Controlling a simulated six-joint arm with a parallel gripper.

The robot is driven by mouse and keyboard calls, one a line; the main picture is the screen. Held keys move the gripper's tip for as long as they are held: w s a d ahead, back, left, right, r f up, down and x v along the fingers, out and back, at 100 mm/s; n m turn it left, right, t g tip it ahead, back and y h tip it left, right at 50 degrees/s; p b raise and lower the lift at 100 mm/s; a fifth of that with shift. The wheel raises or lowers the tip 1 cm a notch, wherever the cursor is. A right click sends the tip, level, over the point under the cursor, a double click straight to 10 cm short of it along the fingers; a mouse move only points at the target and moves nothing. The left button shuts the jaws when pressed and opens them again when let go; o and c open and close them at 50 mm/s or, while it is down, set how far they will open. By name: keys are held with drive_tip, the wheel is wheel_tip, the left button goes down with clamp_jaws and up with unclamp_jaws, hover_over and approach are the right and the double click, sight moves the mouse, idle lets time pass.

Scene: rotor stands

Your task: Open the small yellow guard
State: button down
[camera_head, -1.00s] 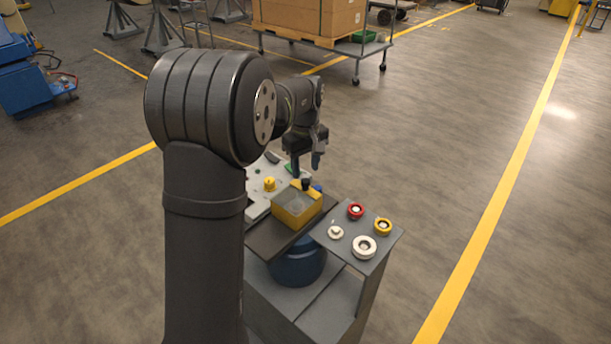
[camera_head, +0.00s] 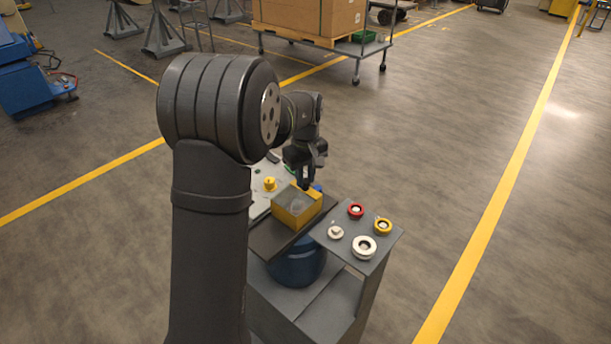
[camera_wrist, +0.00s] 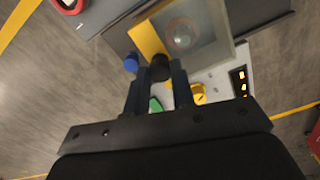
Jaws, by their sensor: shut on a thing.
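The small yellow guard (camera_head: 300,216) is a box with a clear, greyish top, on a dark plate beside the arm. In the wrist view, its yellow side (camera_wrist: 147,39) and see-through window (camera_wrist: 205,50) show, with a round shape behind the window. A black knob (camera_wrist: 160,66) is at the guard's yellow edge. My gripper (camera_wrist: 158,78) is shut on this knob, one finger on each side. In the head view, my gripper (camera_head: 307,180) reaches down at the guard's far edge and mostly hides the knob. The guard looks closed.
A blue knob (camera_wrist: 131,63) is close beside my fingers. A pale panel with a yellow knob (camera_head: 269,184) lies left of the guard. To the right, a grey stand holds a red ring (camera_head: 356,211), a yellow ring (camera_head: 382,226) and white parts (camera_head: 364,247).

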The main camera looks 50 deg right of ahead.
drive_tip(key=a, duration=1)
drive_tip(key=shift+a, duration=0.3)
drive_tip(key=c, duration=1.2)
unclamp_jaws()
drive_tip(key=shift+r, duration=0.1)
wheel_tip(320, 180, up, 17)
drive_tip(key=shift+r, duration=0.15)
